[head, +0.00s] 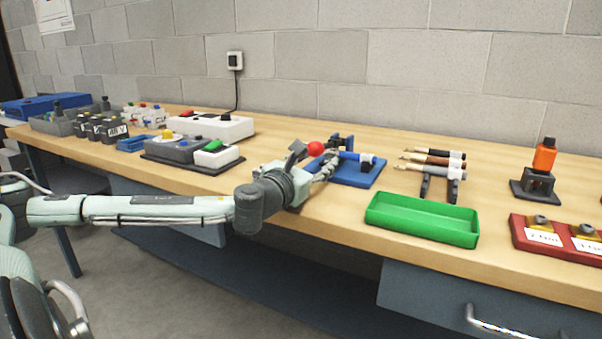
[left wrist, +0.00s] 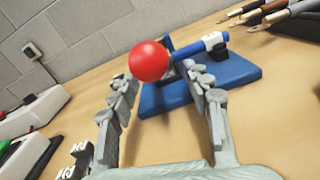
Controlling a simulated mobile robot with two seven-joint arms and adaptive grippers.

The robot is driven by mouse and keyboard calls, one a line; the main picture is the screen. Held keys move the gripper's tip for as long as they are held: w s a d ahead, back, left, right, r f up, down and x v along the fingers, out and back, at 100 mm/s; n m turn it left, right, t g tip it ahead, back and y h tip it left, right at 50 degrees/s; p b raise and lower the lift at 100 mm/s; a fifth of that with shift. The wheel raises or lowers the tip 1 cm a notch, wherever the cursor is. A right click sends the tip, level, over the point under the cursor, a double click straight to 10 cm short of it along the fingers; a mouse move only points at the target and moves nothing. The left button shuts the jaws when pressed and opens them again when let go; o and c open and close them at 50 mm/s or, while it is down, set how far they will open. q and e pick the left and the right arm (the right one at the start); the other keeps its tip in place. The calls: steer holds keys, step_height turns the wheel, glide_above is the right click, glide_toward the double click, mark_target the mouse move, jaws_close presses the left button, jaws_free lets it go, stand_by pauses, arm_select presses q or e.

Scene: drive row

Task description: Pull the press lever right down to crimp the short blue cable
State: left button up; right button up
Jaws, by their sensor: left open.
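The press has a blue base (head: 362,176) on the bench, with a dark upright at its back and a red ball knob (head: 315,149) on its lever. In the left wrist view the red knob (left wrist: 149,61) shows between and beyond the fingertips, with the blue base (left wrist: 222,84) behind it. The short blue cable (head: 356,157) lies across the press; its blue end also shows in the left wrist view (left wrist: 199,48). My left gripper (head: 318,160) is open around the knob's line, and contact cannot be told. My right gripper is not in view.
A green tray (head: 422,219) stands to the right of the press, before a rack of cables (head: 437,164). Grey and white boxes (head: 212,127) fill the left.

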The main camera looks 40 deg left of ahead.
arm_select(q)
steer(key=shift+v, duration=5.45)
